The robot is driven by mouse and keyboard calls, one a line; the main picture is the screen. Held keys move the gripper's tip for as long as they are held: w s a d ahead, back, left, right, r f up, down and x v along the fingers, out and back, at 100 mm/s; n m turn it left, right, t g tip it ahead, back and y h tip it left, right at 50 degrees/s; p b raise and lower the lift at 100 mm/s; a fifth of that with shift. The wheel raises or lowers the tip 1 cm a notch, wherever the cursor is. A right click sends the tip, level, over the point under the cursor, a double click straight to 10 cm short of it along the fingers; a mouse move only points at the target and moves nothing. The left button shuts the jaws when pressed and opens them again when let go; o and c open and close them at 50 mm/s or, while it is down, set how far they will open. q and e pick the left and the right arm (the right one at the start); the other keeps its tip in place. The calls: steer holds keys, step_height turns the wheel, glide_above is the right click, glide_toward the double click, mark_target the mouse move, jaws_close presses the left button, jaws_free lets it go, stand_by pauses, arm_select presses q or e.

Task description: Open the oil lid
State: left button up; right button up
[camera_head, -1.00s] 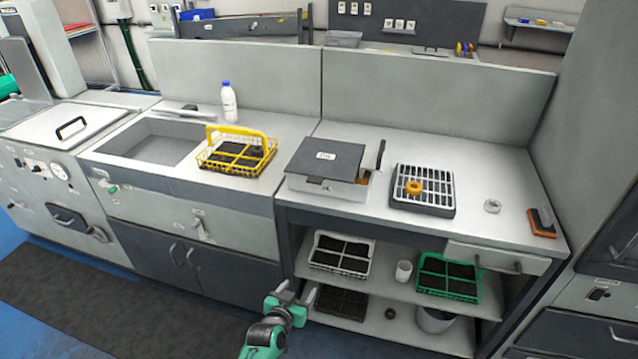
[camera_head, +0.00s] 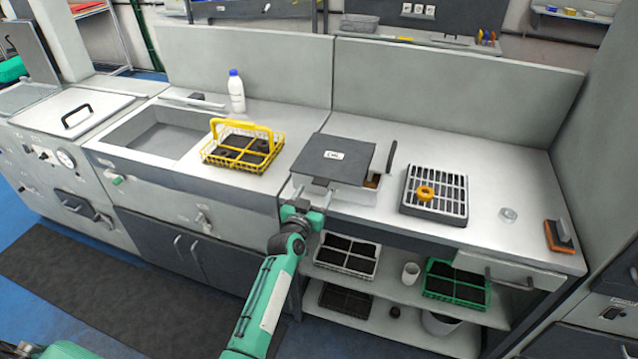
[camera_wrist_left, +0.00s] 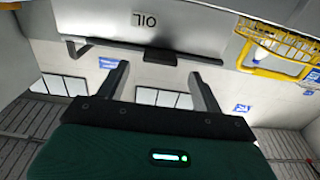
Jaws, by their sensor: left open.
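The oil box (camera_head: 350,196) stands on the right-hand counter. Its flat dark lid (camera_head: 345,152) with a white label lies across its top. In the left wrist view the lid (camera_wrist_left: 200,22) shows "OIL" upside down, with a dark handle bar (camera_wrist_left: 145,50) along its near edge. My left gripper (camera_head: 313,196) is open and empty at the front left of the box, near the lid's front edge. In the left wrist view the open fingers (camera_wrist_left: 161,80) point toward the handle bar, one on each side of its middle; contact cannot be told. My right gripper is not in view.
A black upright handle (camera_head: 390,155) stands at the box's right end. A yellow wire basket (camera_head: 210,158) stands left, by the sink. The shelves below hold white and green baskets (camera_head: 428,290).

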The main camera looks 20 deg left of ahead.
mark_target(319, 185)
arm_select(q)
steer(key=shift+w+d, duration=0.1)
steer(key=shift+w, duration=2.25)
